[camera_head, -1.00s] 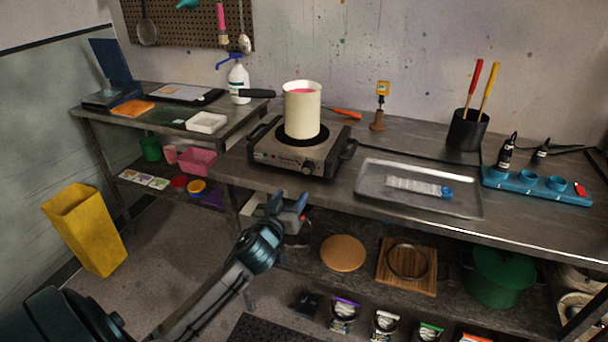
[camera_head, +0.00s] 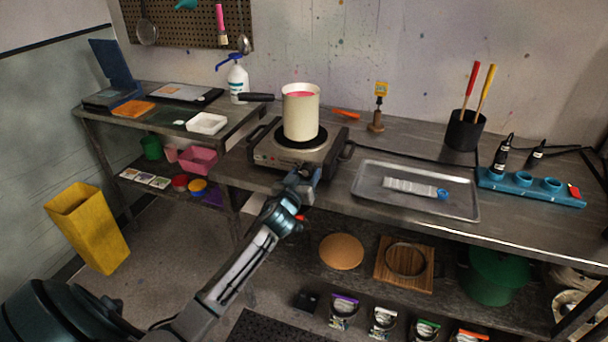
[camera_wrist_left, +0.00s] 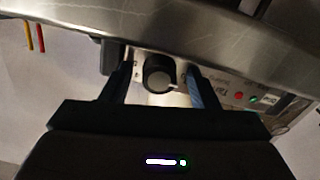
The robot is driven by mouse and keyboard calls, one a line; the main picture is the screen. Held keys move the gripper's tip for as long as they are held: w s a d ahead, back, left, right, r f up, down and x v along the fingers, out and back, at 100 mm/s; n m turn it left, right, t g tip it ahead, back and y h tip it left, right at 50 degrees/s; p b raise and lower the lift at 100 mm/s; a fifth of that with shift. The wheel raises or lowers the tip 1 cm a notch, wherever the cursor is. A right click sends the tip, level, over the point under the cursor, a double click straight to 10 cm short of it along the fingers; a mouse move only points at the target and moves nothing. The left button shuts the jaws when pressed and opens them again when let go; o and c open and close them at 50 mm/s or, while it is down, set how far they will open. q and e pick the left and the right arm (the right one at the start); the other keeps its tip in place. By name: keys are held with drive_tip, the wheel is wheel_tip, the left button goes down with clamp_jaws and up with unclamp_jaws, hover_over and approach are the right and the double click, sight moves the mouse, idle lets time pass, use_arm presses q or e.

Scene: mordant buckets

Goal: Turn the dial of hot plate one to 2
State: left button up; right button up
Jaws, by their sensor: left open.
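The hot plate (camera_head: 268,155) is a silver box on the bench with a cream pot (camera_head: 300,120) of pink liquid on its burner. In the head view my gripper hides the dial. My left gripper (camera_head: 304,176) is at the front panel of the hot plate. In the left wrist view the open fingers of my left gripper (camera_wrist_left: 159,70) stand on either side of the dial, with gaps visible. I cannot read the dial's setting. My right gripper is not in view.
A metal tray (camera_head: 365,200) with a pale strip lies right of the hot plate. The pot's dark handle (camera_head: 256,97) points left. An orange-handled tool (camera_head: 345,113) lies behind. The lower shelf holds a cork mat (camera_head: 341,252) and a wooden board (camera_head: 384,268).

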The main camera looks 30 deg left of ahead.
use_arm(q)
drive_tip(key=c, duration=1)
